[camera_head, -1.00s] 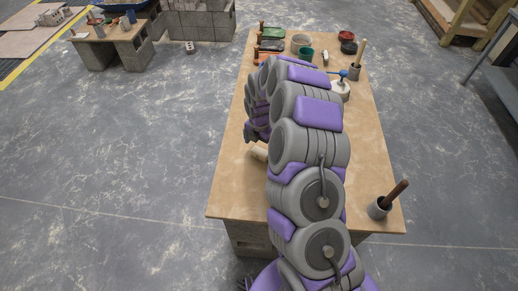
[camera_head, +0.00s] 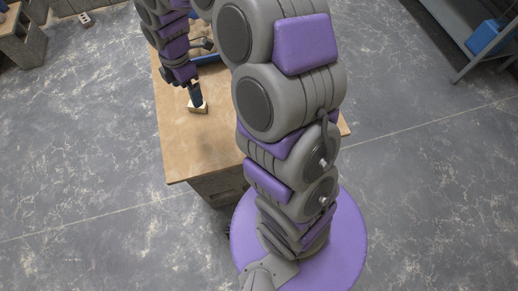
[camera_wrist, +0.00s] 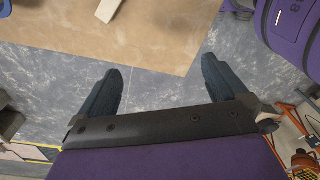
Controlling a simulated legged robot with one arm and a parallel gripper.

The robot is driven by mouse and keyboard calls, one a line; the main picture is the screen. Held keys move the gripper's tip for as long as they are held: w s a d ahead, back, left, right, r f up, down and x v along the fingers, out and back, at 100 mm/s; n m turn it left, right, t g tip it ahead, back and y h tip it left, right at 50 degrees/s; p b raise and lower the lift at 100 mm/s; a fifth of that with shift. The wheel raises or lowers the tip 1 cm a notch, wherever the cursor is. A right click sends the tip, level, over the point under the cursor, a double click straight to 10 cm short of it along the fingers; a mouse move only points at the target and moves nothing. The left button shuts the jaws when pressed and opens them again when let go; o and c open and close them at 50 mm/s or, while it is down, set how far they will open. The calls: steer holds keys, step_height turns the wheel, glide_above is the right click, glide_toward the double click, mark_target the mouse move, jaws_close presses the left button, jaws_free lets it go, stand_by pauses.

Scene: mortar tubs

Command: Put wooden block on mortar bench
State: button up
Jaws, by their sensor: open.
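A pale wooden block (camera_head: 197,107) lies on the brown board top of a bench (camera_head: 205,150), near its left edge. It also shows cut off at the top edge of the wrist view (camera_wrist: 110,9). In the head view, my gripper (camera_head: 195,97) overlaps the block from above, and its fingers are hard to make out. In the wrist view my gripper (camera_wrist: 161,68) has two dark fingers spread wide with nothing between them. The block lies beyond the fingertips there, apart from them. My arm hides much of the bench top.
A blue item (camera_head: 207,59) lies on the bench behind my gripper. Another bench on concrete blocks (camera_head: 22,42) stands at the far left. A grey metal shelf (camera_head: 468,42) with a blue box (camera_head: 484,37) is at the upper right. The floor left and right is clear.

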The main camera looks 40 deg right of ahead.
steer(key=s+d+r+m, duration=0.1)
steer(key=s+r+m, duration=0.2)
steer(key=s+m, duration=0.3)
steer(key=s+d+r+m+g, duration=0.1)
steer(key=s+r+m, duration=0.2)
steer(key=s+m, duration=0.4)
steer(key=s+d+r+m, duration=0.1)
steer(key=s+m, duration=0.5)
steer(key=s, duration=1.2)
steer(key=shift+s+d+r+m+h, duration=0.2)
steer(key=shift+r+m+h, duration=0.15)
steer(key=shift+r, duration=0.55)
